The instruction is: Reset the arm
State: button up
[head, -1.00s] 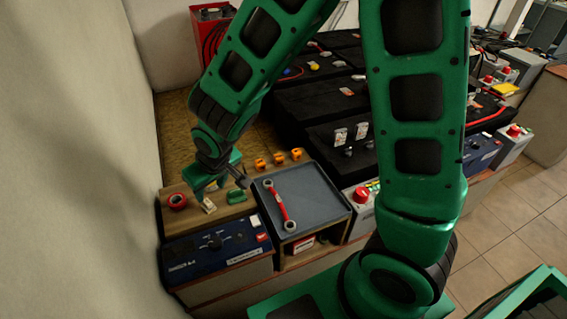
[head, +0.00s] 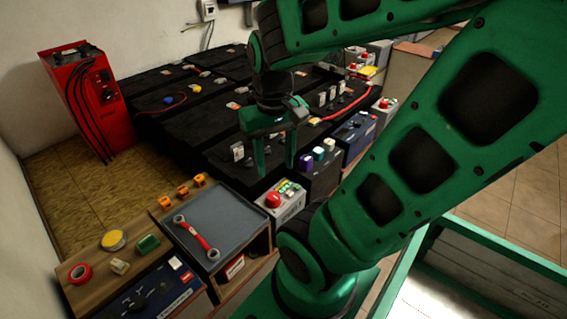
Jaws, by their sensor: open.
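My gripper (head: 275,172) hangs in the upper middle of the head view, fingers pointing down. Its two green fingers are apart, with nothing seen between them. It appears in front of the black battery blocks (head: 210,125) and left of a row of control boxes. My green arm is bent, with its links crossing the right side and top of the view.
A red wrench (head: 196,238) lies on a grey tray (head: 232,215) at front. Left of it are red tape (head: 79,273), a yellow round item (head: 113,240) and a green block (head: 147,244). A red charger (head: 88,100) stands back left. A button box (head: 281,203) stands right of the tray.

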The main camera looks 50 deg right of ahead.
jog(key=shift+s+d+r+m+y, duration=0.1)
jog(key=shift+s+r+m+y, duration=0.1)
jog(key=shift+s, duration=0.7)
jog(key=shift+s+d+r+m+y, duration=0.1)
jog(key=shift+s+r+m, duration=0.1)
jog(key=shift+s, duration=0.7)
